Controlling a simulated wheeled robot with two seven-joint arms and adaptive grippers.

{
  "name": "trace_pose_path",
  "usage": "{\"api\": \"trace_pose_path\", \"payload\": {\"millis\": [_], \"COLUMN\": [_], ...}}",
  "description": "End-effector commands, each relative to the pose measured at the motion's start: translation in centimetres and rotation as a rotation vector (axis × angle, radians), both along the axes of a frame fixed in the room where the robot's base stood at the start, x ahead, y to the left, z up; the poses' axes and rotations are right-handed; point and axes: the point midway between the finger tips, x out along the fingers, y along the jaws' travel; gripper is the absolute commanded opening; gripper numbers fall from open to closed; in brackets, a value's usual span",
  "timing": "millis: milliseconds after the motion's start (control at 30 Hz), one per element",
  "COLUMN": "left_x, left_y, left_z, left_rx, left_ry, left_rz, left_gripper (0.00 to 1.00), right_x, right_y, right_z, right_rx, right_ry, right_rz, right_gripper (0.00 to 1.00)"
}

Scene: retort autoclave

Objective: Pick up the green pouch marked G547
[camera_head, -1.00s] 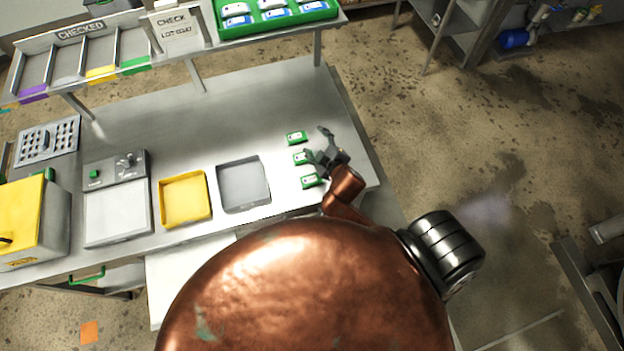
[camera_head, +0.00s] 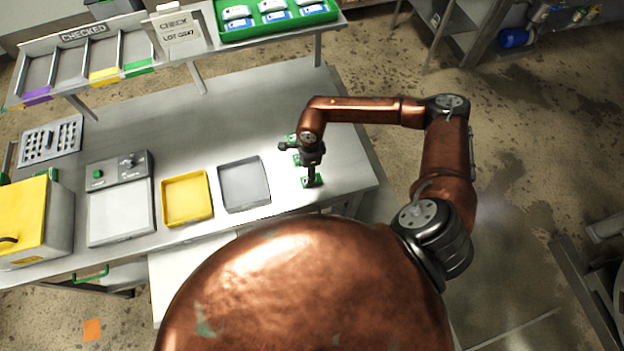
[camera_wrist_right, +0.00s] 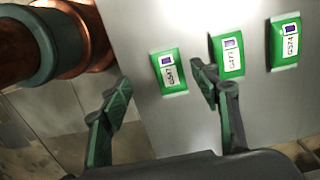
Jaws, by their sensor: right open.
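Three green pouches with white labels lie in a row on the steel table. In the right wrist view the left pouch (camera_wrist_right: 169,72) appears to read G547, the middle pouch (camera_wrist_right: 228,56) G477 and the right one (camera_wrist_right: 285,42) G574. My right gripper (camera_wrist_right: 161,77) is open and empty. In that view the G547 pouch shows between its fingertips, and the right fingertip is close to the middle pouch. In the head view my right gripper (camera_head: 298,163) is over the row and partly covers the pouches. The nearest pouch (camera_head: 313,182) shows at the lower finger. My left gripper is out of view.
A grey tray (camera_head: 244,207), a yellow tray (camera_head: 164,211) and a scale (camera_head: 121,214) stand left of the pouches. A raised rack carries CHECKED slots (camera_head: 50,72), a CHECK LOT card (camera_head: 178,32) and a green crate (camera_head: 229,32). The table behind the trays is clear.

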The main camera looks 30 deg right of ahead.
Motion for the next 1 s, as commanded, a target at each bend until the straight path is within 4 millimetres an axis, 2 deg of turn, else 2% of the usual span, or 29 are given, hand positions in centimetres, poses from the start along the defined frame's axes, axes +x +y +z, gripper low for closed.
{"api": "trace_pose_path", "payload": {"millis": [33,67,167,467,700,1000], "left_x": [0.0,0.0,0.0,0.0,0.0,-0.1], "left_y": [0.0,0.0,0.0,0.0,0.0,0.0], "left_z": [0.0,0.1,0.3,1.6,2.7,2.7], "left_rx": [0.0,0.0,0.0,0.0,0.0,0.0], "left_ry": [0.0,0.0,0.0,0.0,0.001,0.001], "left_rz": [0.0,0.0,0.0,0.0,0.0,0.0], "left_gripper": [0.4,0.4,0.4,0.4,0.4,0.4], "right_x": [0.3,0.3,0.4,0.2,0.2,0.3], "right_y": [-1.4,-2.0,-2.7,-2.4,-2.3,-2.2], "right_z": [0.1,0.0,-0.6,-3.8,-7.1,-7.7], "right_rx": [-0.042,-0.059,-0.083,-0.081,-0.079,-0.079], "right_ry": [0.0,0.0,0.002,0.005,0.005,0.001], "right_rz": [0.006,0.009,0.013,0.012,0.01,0.013], "right_gripper": [0.56,0.56,0.56,0.56,0.56,0.56]}}
